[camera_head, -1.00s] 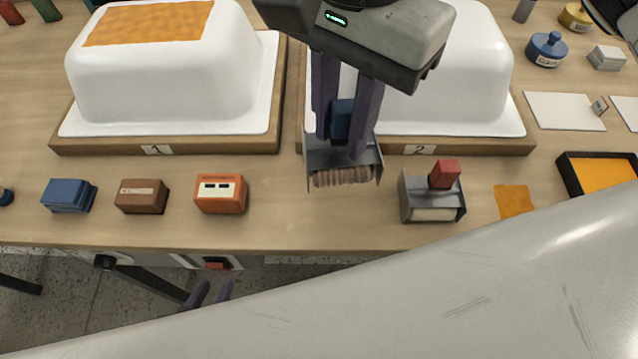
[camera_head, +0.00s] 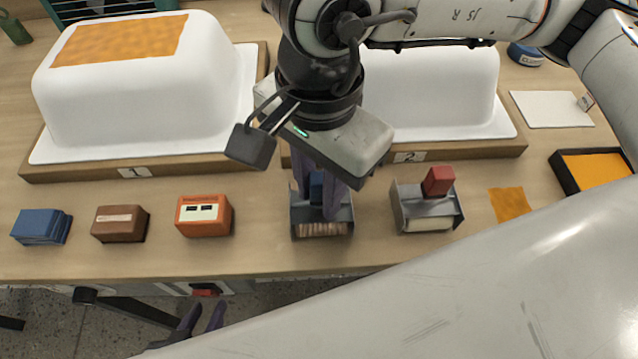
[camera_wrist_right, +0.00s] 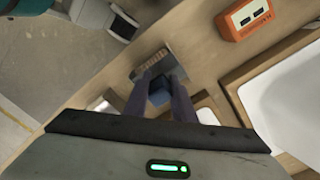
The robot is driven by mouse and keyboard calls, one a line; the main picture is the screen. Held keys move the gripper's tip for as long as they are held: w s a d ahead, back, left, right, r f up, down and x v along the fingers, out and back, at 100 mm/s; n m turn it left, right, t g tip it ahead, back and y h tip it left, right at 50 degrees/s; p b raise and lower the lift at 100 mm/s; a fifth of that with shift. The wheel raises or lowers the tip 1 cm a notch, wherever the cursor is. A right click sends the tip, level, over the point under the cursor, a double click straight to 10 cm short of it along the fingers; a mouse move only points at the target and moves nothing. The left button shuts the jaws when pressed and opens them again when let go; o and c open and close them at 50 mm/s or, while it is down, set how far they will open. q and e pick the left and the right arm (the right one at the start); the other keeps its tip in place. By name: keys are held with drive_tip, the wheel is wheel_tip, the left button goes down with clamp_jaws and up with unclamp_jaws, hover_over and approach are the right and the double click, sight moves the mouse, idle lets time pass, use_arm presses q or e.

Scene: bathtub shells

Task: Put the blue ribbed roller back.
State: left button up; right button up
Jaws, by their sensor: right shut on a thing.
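The blue ribbed roller (camera_head: 322,230) has a metal frame, a brown ribbed cylinder and a blue handle; its cylinder also shows in the right wrist view (camera_wrist_right: 151,64). My right gripper (camera_head: 317,203) points down and is shut on the blue handle, its fingers either side of it. The roller is upright over the front strip of the table, between the orange box and the red-handled roller. I cannot tell whether it touches the tabletop. My left gripper (camera_head: 206,311) is below the table's front edge, fingers apart and empty.
The red-handled roller (camera_head: 427,204) stands just right. The orange box (camera_head: 204,216), brown block (camera_head: 120,223) and blue stack (camera_head: 41,227) are left. White tub shells on boards marked 1 (camera_head: 130,100) and 2 (camera_head: 430,90) stand behind. A black tray (camera_head: 568,182) is right.

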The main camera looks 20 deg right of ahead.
drive_tip(key=shift+f, duration=0.15)
drive_tip(key=o, duration=1)
drive_tip(key=shift+c, duration=0.2)
drive_tip(key=shift+r, duration=0.4)
wheel_tip(320, 180, up, 12)
drive_tip(key=shift+f+p, duration=0.2)
drive_tip(key=shift+p, duration=0.25)
